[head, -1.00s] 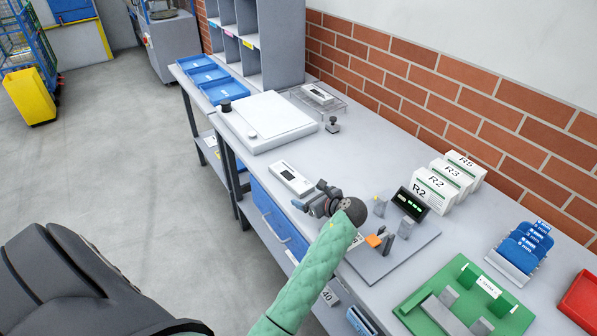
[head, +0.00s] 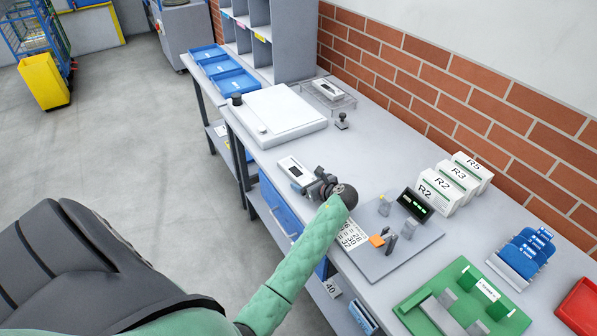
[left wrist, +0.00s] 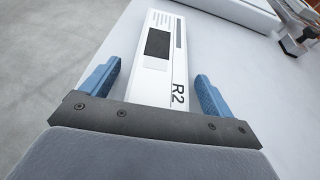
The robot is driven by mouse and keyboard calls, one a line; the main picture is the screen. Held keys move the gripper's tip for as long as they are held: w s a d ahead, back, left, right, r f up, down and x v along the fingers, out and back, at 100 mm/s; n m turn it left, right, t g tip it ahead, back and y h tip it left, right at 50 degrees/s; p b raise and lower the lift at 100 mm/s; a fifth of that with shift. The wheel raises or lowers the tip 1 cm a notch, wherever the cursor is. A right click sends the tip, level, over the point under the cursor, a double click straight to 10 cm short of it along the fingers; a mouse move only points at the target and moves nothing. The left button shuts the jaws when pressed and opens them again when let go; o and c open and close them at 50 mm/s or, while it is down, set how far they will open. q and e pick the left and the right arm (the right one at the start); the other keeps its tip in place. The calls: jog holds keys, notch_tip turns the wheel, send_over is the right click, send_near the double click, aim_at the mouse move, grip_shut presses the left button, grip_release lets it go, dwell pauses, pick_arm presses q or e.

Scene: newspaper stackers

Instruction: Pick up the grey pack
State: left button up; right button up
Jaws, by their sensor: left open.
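A flat, pale grey-white pack (head: 294,170) lies on the workbench, left of the middle of the head view. The left wrist view shows the same pack (left wrist: 160,55) with a dark rectangle and the letters R2 on its face. My left gripper (head: 317,185) is at the pack's near end and hides part of it. In the left wrist view my left gripper (left wrist: 154,88) is open, with one blue finger on each side of the pack and visible gaps between. The height of the fingers over the bench is hard to tell. My right gripper is not in view.
Upright white packs marked R2, R3 and R5 (head: 455,182) stand by the brick wall. A grey plate (head: 405,255) with a small display (head: 414,204) is to the right. A white flat device (head: 278,117) lies behind the pack. Blue trays (head: 235,84) are farther back.

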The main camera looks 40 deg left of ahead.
pick_arm(q)
jog(key=shift+w+a+f, duration=0.1)
jog(key=shift+a+f, duration=0.05)
jog(key=shift+a, duration=0.1)
jog(key=c, duration=1.2)
